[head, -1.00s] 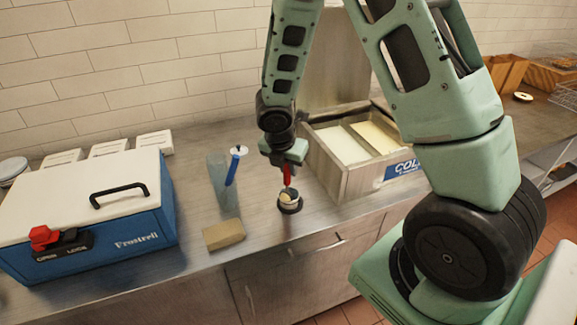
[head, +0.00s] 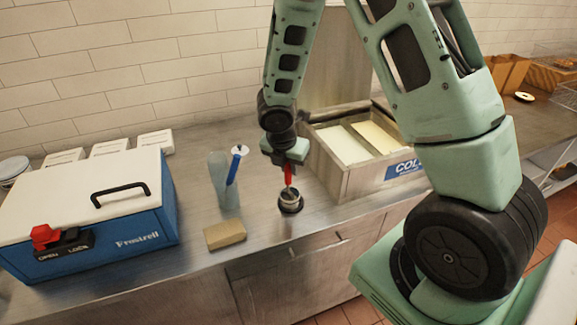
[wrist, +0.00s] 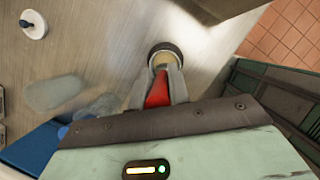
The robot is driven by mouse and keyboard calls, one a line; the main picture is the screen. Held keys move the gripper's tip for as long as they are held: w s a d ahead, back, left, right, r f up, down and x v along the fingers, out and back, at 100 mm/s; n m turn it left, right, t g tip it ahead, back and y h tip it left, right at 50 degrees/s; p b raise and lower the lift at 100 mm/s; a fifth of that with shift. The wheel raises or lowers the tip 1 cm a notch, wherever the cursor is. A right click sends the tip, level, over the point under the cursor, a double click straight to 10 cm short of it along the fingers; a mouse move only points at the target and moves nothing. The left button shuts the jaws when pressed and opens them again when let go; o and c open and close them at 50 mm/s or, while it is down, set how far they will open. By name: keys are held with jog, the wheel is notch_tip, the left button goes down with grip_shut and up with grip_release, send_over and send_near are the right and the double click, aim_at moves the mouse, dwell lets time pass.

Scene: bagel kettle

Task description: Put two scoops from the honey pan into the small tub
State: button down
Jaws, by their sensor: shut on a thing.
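My gripper (head: 288,158) is shut on a red-handled scoop (head: 288,176) that points down. The scoop's head is over or in the small round tub (head: 291,207) on the steel counter; I cannot tell whether they touch. In the wrist view the red handle (wrist: 158,92) sits between the fingers, with something cream-coloured (wrist: 163,60) inside the round rim beyond. Whether that is in the scoop or the tub is unclear. Two pans stand in the open cold box: a paler left one (head: 341,143) and a yellower right one (head: 376,136). I see no honey label.
The cold box (head: 352,180) stands right of the tub, lid up. A tan block (head: 225,234) and a clear holder with a blue-handled tool (head: 233,168) are to the left. A blue cooler (head: 130,235) is farther left. The counter's front edge is close to the tub.

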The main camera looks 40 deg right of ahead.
jog(key=shift+w+d, duration=0.1)
jog(key=shift+d, duration=0.35)
jog(key=shift+r, duration=0.15)
notch_tip(320, 180, up, 9)
jog(key=p, duration=0.9)
jog(key=shift+f, duration=0.2)
dwell(0.6)
